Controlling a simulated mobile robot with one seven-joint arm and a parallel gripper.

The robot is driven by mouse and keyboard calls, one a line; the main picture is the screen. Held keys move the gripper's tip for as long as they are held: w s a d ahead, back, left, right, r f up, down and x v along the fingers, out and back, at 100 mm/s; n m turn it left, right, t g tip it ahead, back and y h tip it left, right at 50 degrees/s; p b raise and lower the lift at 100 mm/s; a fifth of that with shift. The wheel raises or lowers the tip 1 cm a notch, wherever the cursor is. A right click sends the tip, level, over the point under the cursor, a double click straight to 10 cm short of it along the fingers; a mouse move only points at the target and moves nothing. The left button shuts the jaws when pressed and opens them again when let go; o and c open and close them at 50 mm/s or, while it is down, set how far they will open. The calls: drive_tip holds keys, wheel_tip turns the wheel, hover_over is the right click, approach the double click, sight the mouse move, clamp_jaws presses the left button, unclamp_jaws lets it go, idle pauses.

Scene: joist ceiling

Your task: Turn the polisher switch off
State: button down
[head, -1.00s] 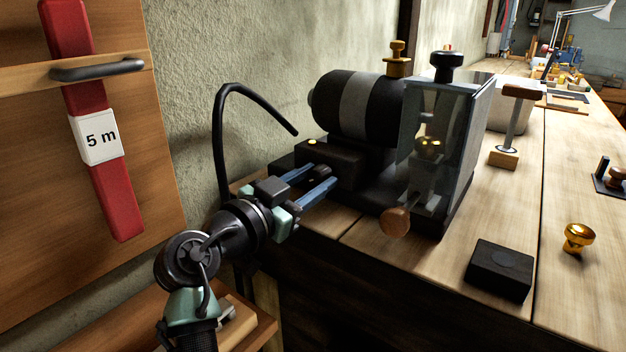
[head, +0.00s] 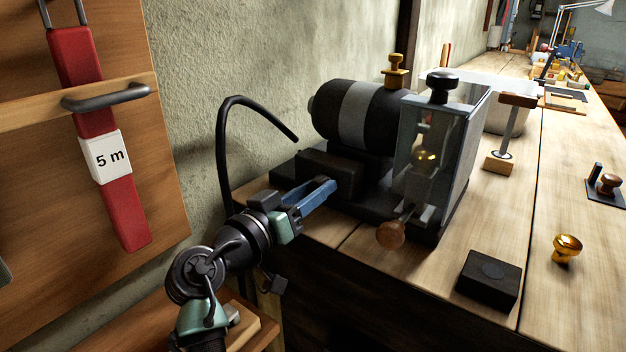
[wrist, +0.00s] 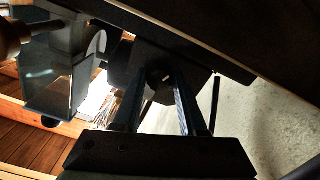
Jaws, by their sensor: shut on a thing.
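The polisher (head: 352,115) stands on the bench against the wall, a dark motor with a grey band. A black switch box (head: 330,168) sits at its front. My gripper (head: 326,187) is at the front of this box, its blue fingers closed together. In the wrist view, my gripper (wrist: 160,84) has its fingers on either side of a dark round switch knob (wrist: 158,72), shut on it. The knob is hidden behind the fingers in the head view. No lit yellow spot shows on top of the box.
A clear guard (head: 455,145) with a wooden knob (head: 390,235) stands right of the motor. A black cable (head: 222,150) arches on the left. A black block (head: 490,278) and a brass knob (head: 567,248) lie on the bench. A red strap (head: 108,170) hangs at left.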

drive_tip(key=n+p, duration=0.3)
drive_tip(key=n, duration=0.2)
drive_tip(key=shift+f, duration=0.1)
idle(0.5)
drive_tip(key=shift+c, duration=2.3)
unclamp_jaws()
drive_tip(key=v, duration=1.3)
drive_tip(key=shift+p, duration=0.45)
